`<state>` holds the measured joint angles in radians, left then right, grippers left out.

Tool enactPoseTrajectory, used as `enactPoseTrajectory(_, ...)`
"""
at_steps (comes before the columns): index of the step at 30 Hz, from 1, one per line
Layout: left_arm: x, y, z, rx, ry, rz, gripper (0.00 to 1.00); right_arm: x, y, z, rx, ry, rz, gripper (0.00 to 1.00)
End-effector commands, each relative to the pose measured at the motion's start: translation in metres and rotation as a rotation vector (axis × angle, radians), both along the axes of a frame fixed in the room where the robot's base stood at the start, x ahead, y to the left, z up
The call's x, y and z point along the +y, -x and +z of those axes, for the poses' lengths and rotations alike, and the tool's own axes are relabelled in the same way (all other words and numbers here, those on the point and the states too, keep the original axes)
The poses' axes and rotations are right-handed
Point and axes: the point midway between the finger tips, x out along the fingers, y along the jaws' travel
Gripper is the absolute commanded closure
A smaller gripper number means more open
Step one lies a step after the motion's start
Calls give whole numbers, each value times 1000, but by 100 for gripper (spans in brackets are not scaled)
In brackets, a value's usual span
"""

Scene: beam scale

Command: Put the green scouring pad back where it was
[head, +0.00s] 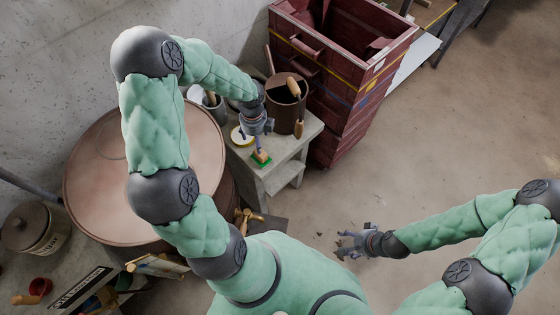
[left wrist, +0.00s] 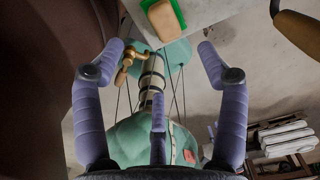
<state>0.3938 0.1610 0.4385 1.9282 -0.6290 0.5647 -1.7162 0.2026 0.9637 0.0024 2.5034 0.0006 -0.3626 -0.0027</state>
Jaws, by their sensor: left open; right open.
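The green scouring pad (head: 261,165) lies on the small pale stand (head: 272,177), near its front edge, with a tan block on top of it. In the left wrist view the pad (left wrist: 181,14) shows as a green edge around the tan block (left wrist: 164,20), at the top of the picture. My left gripper (head: 258,142) is above the stand, close to the pad; its fingers (left wrist: 160,55) are spread with nothing between them. My right gripper (head: 346,243) is open and empty over the floor.
On the stand are a brown pot (head: 285,112) with wooden-handled tools, a grey container (head: 212,108) and a yellow-rimmed round item (head: 240,138). A large round brown vessel (head: 95,165) is at left and stacked dark red crates (head: 345,75) behind. Floor at right is clear.

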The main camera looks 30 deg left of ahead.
Motion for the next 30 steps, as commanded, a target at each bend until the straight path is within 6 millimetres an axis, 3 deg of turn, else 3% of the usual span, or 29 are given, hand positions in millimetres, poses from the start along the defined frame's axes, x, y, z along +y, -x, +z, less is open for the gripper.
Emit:
enactPoseTrajectory(4, -18, 1, -12, 2, 39, 76, 26, 0, 0, 0, 0, 0, 0, 36)
enactPoseTrajectory(8, -64, 5, -41, 16, 133, 300, 26, 0, 0, 0, 0, 0, 0, 36)
enactPoseTrajectory(15, -162, 32, -95, 127, 293, 937, 26, 0, 0, 0, 0, 0, 0, 36)
enactPoseTrajectory(19, -201, 55, -118, 212, 319, 1301, 26, 0, 0, 0, 0, 0, 0, 36)
enactPoseTrajectory(24, -233, 87, -140, 297, 293, 1720, 26, 0, 0, 0, 0, 0, 0, 36)
enactPoseTrajectory(30, -244, 108, -152, 329, 254, 1990, 26, 0, 0, 0, 0, 0, 0, 36)
